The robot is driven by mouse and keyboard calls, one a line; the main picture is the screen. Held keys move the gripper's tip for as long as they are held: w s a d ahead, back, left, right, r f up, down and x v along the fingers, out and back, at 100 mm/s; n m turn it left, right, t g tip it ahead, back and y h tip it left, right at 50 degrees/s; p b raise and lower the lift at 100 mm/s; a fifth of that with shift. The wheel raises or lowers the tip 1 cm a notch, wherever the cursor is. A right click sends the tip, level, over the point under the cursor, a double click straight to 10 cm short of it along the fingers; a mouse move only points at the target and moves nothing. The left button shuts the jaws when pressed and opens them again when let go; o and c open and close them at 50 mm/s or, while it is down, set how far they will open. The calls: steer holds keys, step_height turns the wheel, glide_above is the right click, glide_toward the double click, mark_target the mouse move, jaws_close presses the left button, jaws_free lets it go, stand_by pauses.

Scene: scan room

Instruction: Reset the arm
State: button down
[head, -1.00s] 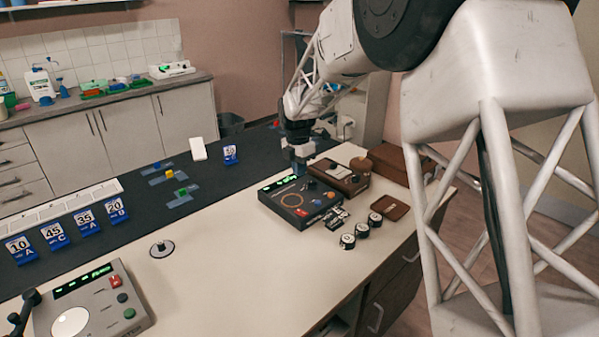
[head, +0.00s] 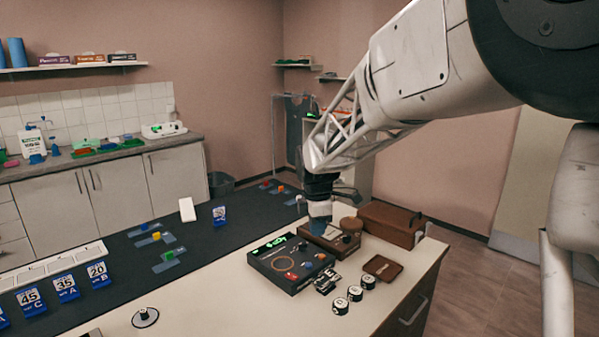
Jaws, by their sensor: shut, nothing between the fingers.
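My gripper (head: 320,224) is at the end of my arm, which reaches in from the upper right. It points down above the brown box (head: 345,240) behind the black device. Its blue fingers are small in the head view and look closed, with nothing seen held. The black device (head: 291,261) with a green display, a coiled orange ring and coloured knobs lies in front of my gripper on the white table (head: 215,294). I cannot tell whether the fingers touch the brown box.
Several round dials (head: 355,293) and a brown pad (head: 382,268) lie right of the device. A larger brown case (head: 391,224) stands behind. Blue number signs (head: 67,288) stand at left on the dark mat (head: 130,262). A round metal disc (head: 145,317) lies on the bare white tabletop.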

steer(key=s+d+m, duration=0.4)
steer(key=s+m, duration=0.3)
steer(key=s, duration=0.6)
steer(key=s+d+r+m+t, duration=0.1)
steer(key=s+d+m, duration=0.4)
steer(key=s, duration=0.7)
steer(key=s+d+m+t, duration=0.1)
steer(key=s+d+m, duration=0.4)
steer(key=s, duration=0.8)
steer(key=m, duration=0.3)
steer(key=shift+s+r+m, duration=0.3)
steer(key=shift+r, duration=0.05)
